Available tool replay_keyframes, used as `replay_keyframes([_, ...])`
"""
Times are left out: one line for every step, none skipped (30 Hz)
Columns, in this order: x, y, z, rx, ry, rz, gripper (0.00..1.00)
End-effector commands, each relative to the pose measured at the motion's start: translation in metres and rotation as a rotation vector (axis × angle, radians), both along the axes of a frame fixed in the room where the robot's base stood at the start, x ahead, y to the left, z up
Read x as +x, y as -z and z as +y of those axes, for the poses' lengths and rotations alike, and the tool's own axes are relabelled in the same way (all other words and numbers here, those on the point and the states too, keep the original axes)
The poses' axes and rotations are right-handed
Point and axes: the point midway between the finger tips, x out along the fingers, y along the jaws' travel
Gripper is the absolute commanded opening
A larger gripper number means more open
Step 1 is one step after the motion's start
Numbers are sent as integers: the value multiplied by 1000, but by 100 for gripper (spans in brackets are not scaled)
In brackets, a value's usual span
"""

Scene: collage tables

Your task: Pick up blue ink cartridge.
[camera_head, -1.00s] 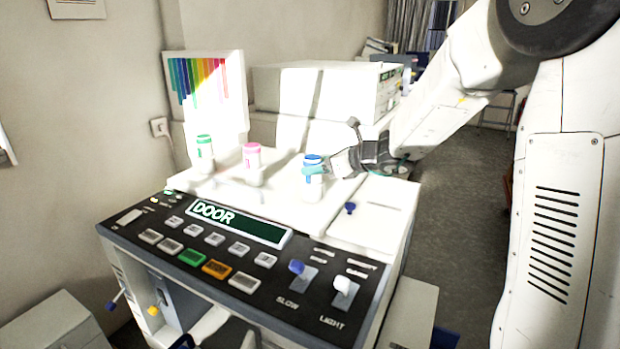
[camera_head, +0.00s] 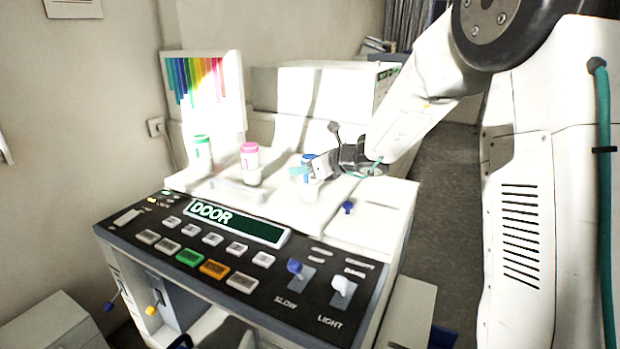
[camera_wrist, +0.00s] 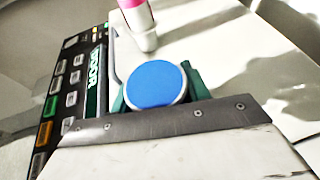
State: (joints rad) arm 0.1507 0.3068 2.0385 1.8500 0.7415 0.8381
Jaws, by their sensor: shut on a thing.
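The blue ink cartridge (camera_head: 308,160) is a white bottle with a blue cap on the machine's white top, at the right end of a row of cartridges. In the wrist view its round blue cap (camera_wrist: 155,84) sits between the green fingers. My gripper (camera_head: 304,171) reaches in from the right and is shut on the cartridge near its cap. My gripper and wrist hide part of the cartridge's body. I cannot tell whether its base is touching its seat.
A pink-capped cartridge (camera_head: 250,163) stands to the left, and a green-capped one (camera_head: 203,153) farther left. The control panel (camera_head: 150,222) with buttons and levers lies in front. A white box (camera_head: 330,92) stands behind. A small blue knob (camera_head: 348,207) sticks up at the right.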

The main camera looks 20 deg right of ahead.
Motion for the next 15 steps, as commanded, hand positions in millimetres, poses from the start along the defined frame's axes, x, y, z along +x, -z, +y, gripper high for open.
replay_keyframes([0,0,0,1,0,-1,20])
replay_keyframes([0,0,0,1,0,-1,20])
replay_keyframes([0,0,0,1,0,-1,20])
replay_keyframes([0,-1,0,1,0,-1,20])
replay_keyframes([0,-1,0,1,0,-1,20])
replay_keyframes([0,-2,0,1,0,-1,20])
replay_keyframes([0,-4,0,1,1,-2,20])
replay_keyframes([0,-5,0,1,1,-2,20])
replay_keyframes([0,-8,0,0,1,-2,20])
replay_keyframes([0,-11,0,1,1,-3,20])
replay_keyframes([0,-14,0,0,-1,-3,20])
replay_keyframes([0,-18,0,0,0,-4,20])
replay_keyframes([0,-22,0,0,0,-4,20])
replay_keyframes([0,-26,0,-1,0,-4,20])
replay_keyframes([0,-33,0,-1,-1,-6,20])
